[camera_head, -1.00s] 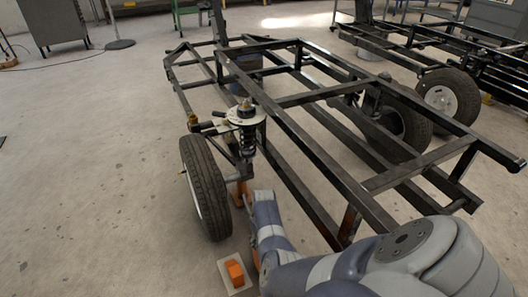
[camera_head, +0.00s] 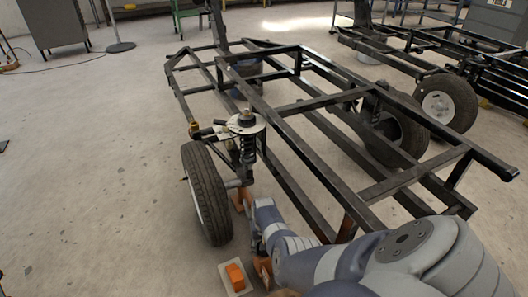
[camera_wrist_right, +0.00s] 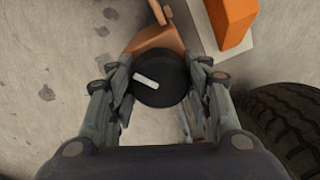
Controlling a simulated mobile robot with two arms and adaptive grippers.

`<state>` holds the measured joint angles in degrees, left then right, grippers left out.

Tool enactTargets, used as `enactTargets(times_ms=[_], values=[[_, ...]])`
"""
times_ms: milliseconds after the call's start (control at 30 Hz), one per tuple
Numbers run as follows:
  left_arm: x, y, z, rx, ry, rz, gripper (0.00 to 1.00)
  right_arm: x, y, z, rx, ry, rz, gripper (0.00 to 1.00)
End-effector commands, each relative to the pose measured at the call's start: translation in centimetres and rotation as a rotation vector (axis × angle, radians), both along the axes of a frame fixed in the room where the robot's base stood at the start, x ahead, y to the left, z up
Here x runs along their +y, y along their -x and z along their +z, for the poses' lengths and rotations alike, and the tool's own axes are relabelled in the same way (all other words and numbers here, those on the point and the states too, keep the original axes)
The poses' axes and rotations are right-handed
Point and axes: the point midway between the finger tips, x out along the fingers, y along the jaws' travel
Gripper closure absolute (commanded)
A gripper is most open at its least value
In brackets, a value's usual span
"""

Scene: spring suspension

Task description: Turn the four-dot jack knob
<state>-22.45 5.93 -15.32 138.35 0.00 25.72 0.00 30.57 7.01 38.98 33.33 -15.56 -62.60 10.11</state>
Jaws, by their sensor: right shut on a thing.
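In the right wrist view, a round black knob (camera_wrist_right: 161,82) with one white bar on its top sits between the fingers of my right gripper (camera_wrist_right: 160,100), which is shut on it. No four dots show on this face. An orange jack part (camera_wrist_right: 158,40) lies below and beyond the knob. In the head view, an orange jack part (camera_head: 239,200) shows between the wheel and my right arm. My right gripper (camera_head: 257,242) is low beside the wheel, largely hidden by its arm. My left gripper is not in view.
A black tyre (camera_head: 205,192) stands close left of my right arm, beside a spring strut (camera_head: 248,148). The black chassis frame (camera_head: 300,200) spans the middle and right. An orange block (camera_head: 235,274) lies on a pale plate (camera_head: 240,288). Open floor is at left.

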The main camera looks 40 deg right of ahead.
Motion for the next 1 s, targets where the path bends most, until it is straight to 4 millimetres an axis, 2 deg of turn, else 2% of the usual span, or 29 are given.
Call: enactTargets(times_ms=[433,1000], values=[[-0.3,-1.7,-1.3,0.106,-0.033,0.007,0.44,0.0,0.2,-0.1,0.004,0.0,-0.424,0.78],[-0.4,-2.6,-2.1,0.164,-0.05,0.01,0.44,0.0,0.2,-0.1,0.003,0.001,-0.965,0.78]])
